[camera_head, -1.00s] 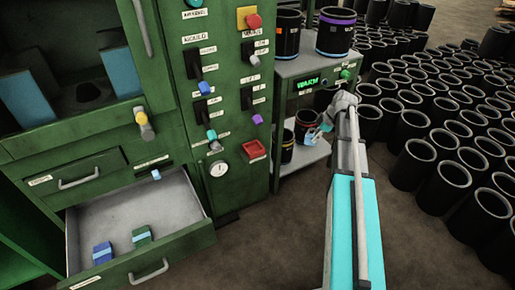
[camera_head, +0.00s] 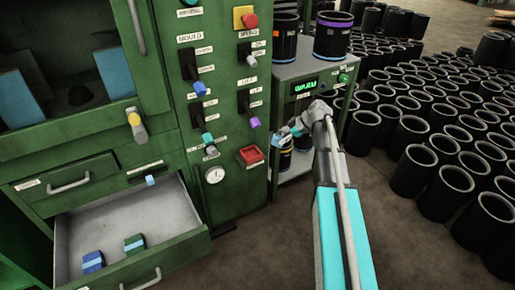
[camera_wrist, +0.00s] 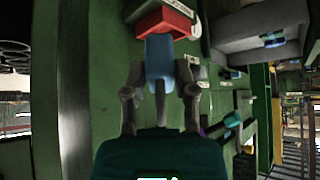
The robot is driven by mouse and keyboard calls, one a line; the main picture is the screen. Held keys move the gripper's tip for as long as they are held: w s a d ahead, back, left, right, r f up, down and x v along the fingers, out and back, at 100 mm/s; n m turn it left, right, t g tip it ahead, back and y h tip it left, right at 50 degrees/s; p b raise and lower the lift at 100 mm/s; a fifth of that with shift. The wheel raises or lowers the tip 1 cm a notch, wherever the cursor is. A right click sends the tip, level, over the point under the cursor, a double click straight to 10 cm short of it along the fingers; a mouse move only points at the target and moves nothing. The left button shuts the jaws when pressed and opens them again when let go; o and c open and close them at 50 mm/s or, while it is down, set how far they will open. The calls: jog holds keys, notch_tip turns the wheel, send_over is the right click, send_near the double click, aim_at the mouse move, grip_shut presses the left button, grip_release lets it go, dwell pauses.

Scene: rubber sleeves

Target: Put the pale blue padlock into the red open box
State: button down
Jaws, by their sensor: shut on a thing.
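In the head view the padlock (camera_head: 283,131) is a small pale blue shape at the tip of my gripper (camera_head: 294,126). The red open box (camera_head: 251,155) is fixed low on the green cabinet's front panel, a little left of and below my gripper. In the wrist view the red box (camera_wrist: 166,19) is straight beyond the padlock, which partly overlaps its near edge. Whether they touch cannot be told.
The green cabinet (camera_head: 232,190) carries switches, labels and a gauge (camera_head: 214,175) near the box. Its open drawer (camera_head: 190,225) sticks out below left and holds two small blocks. Many black sleeves cover the floor behind.

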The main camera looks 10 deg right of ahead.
jog(key=w+a, duration=0.1)
jog(key=a, duration=0.1)
jog(key=w+a+f+b, duration=0.1)
jog(key=a, duration=0.2)
jog(key=w+a, duration=0.2)
jog(key=a, duration=0.1)
jog(key=shift+a+f+b, duration=0.2)
jog(key=shift+f+b, duration=0.1)
jog(key=shift+w+a+f+b, duration=0.1)
jog(key=shift+a+f+b, duration=0.15)
jog(key=shift+f+b, duration=0.45)
jog(key=shift+w+a+f+b, duration=0.1)
jog(key=shift+a+f+b, duration=0.1)
jog(key=shift+f+b, duration=0.55)
jog(key=shift+w+a+f+b, duration=0.1)
jog(key=shift+a+f+b, duration=0.05)
jog(key=shift+f+b, duration=0.55)
jog(key=shift+w+a+r+h+p, duration=0.1)
jog(key=shift+a+r+h+p, duration=0.25)
jog(key=shift+p, duration=0.35)
jog(key=shift+w+a+g+h+p, duration=0.2)
jog(key=shift+a+g+h+p, duration=0.15)
jog(key=shift+g+h+p, duration=0.55)
jog(key=shift+f+h+b, duration=0.35)
jog(key=shift+f+b, duration=0.45)
jog(key=shift+f, duration=0.15)
